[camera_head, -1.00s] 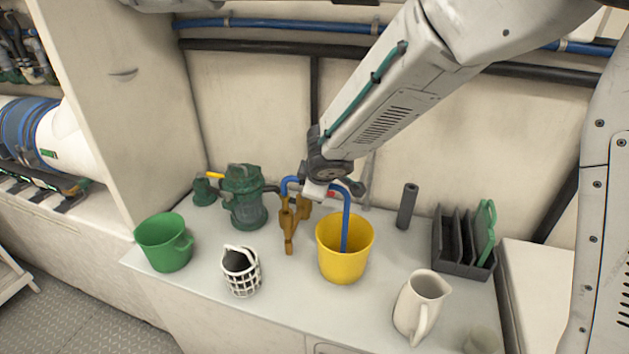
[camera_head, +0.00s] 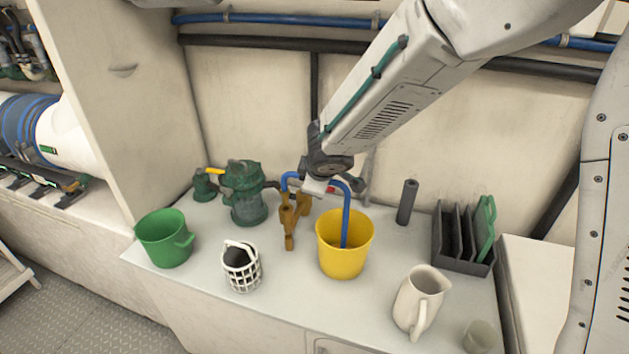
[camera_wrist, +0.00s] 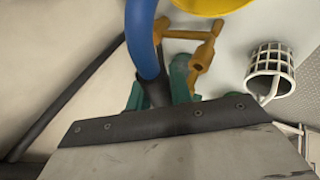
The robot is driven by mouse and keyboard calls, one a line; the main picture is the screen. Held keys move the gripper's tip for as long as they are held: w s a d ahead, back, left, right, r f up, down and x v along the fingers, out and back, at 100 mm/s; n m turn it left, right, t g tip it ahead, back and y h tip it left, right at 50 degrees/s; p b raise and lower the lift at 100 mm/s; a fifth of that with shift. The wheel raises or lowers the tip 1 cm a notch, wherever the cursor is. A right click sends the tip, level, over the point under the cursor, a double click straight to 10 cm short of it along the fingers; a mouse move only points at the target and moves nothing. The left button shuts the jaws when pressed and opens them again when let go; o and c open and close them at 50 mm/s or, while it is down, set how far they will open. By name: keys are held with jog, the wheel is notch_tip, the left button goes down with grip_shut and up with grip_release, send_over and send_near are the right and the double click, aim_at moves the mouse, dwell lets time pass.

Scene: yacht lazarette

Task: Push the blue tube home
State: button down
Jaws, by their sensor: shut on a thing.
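The blue tube (camera_head: 346,218) arches behind my wrist. Its right leg hangs into the yellow bucket (camera_head: 331,264), and its left end (camera_head: 285,182) bends down by the ochre valve fitting (camera_head: 289,226). My gripper (camera_head: 319,189) is shut on the tube near the top of the arch; its fingertips are mostly hidden by the wrist. In the wrist view the blue tube (camera_wrist: 142,38) runs close to the lens, with a dark spout (camera_wrist: 155,92) behind its lower end. I cannot tell whether the tube end is seated on anything. The green pump (camera_head: 245,194) stands left of the valve.
A green bucket (camera_head: 164,240) and a white basket (camera_head: 241,269) stand at front left. A cream jug (camera_head: 416,304), a dark cylinder (camera_head: 407,203) and a dark rack (camera_head: 462,264) are at right. The bench (camera_head: 290,290) is clear in front of the yellow bucket.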

jog(key=shift+f, duration=2.35)
jog(key=c, duration=1.2)
grip_release()
jog(key=shift+o, duration=0.2)
jog(key=a+v, duration=0.1)
jog(key=v, duration=0.6)
jog(key=shift+s+d+r, duration=0.25)
jog(key=shift+d+r, duration=0.1)
jog(key=shift+d, duration=0.2)
